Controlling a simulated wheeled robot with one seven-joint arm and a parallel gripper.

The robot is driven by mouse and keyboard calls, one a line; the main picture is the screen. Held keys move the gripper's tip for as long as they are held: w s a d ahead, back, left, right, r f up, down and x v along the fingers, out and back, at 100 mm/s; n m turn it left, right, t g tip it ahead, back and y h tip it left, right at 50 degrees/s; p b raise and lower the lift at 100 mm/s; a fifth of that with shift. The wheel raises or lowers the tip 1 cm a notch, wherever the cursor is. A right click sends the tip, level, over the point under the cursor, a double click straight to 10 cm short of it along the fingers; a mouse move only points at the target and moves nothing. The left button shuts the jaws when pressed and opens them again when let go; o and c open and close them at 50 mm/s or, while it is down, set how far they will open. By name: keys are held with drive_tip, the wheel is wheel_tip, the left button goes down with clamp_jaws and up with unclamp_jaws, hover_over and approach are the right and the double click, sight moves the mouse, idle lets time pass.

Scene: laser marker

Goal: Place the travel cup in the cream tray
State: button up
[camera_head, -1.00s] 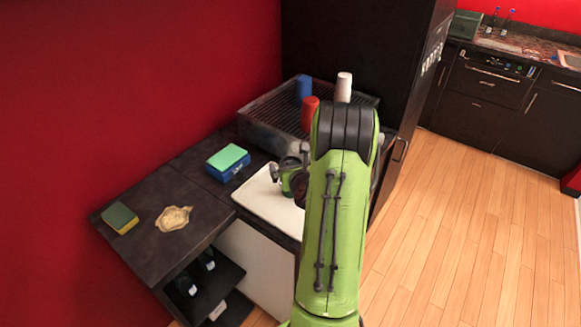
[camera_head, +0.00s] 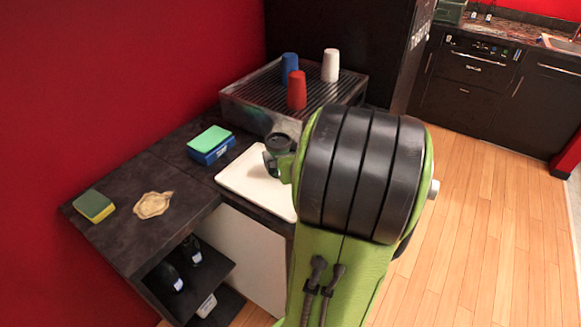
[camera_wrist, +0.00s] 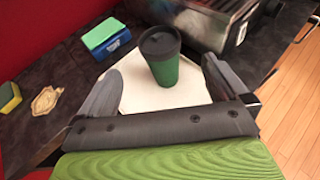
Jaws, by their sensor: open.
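The travel cup is green with a black lid. In the wrist view the travel cup (camera_wrist: 165,62) stands upright on the cream tray (camera_wrist: 133,98), with its base appearing to rest on it. My gripper (camera_wrist: 163,85) is open, with one dark finger on each side of the cup and a visible gap to both. In the head view the cup's black lid (camera_head: 280,141) shows above my gripper (camera_head: 274,162), and my arm hides part of the cup and the right side of the tray (camera_head: 240,182).
A metal rack (camera_head: 258,95) behind the tray holds a blue cup (camera_head: 290,66), a red cup (camera_head: 297,90) and a white cup (camera_head: 330,66). A blue box with a green sponge (camera_head: 209,143) lies left of the tray. Another sponge (camera_head: 94,206) lies farther left.

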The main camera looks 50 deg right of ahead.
drive_tip(key=shift+s+a+r, duration=0.15)
drive_tip(key=shift+s+a, duration=0.15)
drive_tip(key=w+a+n+g+y, duration=0.1)
drive_tip(key=w+a+n+y, duration=0.15)
drive_tip(key=a+n, duration=0.6)
drive_tip(key=w+a+n+y, duration=0.1)
drive_tip(key=a+n+y, duration=0.2)
drive_tip(key=a+n, duration=0.6)
drive_tip(key=s+a+n+g+y, duration=0.1)
drive_tip(key=s+a+n, duration=0.4)
drive_tip(key=n, duration=0.7)
drive_tip(key=s+a+n+g+y, duration=0.1)
drive_tip(key=s+a+n+g, duration=0.2)
drive_tip(key=n, duration=1)
drive_tip(key=s+a+r, duration=0.1)
drive_tip(key=s+a, duration=0.1)
drive_tip(key=s, duration=0.3)
drive_tip(key=shift+s+a+g, duration=0.25)
drive_tip(key=shift+a+g, duration=0.05)
drive_tip(key=shift+a, duration=0.1)
wheel_tip(320, 180, up, 4)
drive_tip(key=p, duration=0.4)
drive_tip(key=shift+r, duration=0.25)
